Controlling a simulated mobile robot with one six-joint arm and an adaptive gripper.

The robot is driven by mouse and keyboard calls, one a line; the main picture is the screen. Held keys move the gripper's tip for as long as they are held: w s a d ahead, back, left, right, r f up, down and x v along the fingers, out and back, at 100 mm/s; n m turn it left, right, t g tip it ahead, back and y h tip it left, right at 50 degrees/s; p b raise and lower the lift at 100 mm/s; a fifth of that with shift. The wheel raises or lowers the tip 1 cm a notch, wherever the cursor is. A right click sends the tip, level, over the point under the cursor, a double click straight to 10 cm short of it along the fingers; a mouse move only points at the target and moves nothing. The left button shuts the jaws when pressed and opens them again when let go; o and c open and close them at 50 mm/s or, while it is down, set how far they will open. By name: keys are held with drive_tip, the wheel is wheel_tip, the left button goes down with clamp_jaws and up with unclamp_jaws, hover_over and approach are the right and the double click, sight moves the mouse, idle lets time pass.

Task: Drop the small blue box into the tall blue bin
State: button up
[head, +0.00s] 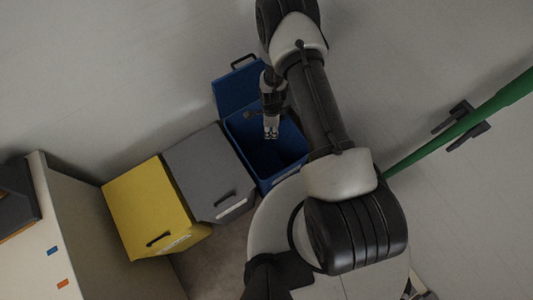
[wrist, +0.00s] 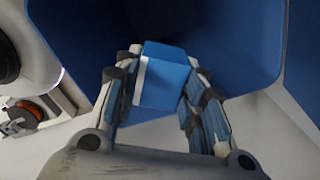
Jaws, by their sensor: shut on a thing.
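The small blue box (wrist: 166,80) is between the fingers of my gripper (wrist: 160,95) in the wrist view, and the gripper is shut on it. In the head view my gripper (head: 271,133) hangs over the opening of the tall blue bin (head: 247,157), whose lid (head: 236,90) stands open at the back. The box cannot be made out in the head view. In the wrist view the blue bin (wrist: 250,45) fills the area behind the held box, and its bottom is dark.
A grey bin (head: 205,170) and a yellow bin (head: 147,205), both with closed lids, stand to the left of the blue bin. A pale panel (head: 52,220) is at the far left. A green pole (head: 460,122) slants across the right side.

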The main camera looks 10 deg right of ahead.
drive_tip(key=o, duration=1)
drive_tip(key=shift+c, duration=0.2)
drive_tip(key=shift+r, duration=0.1)
wheel_tip(320, 180, up, 12)
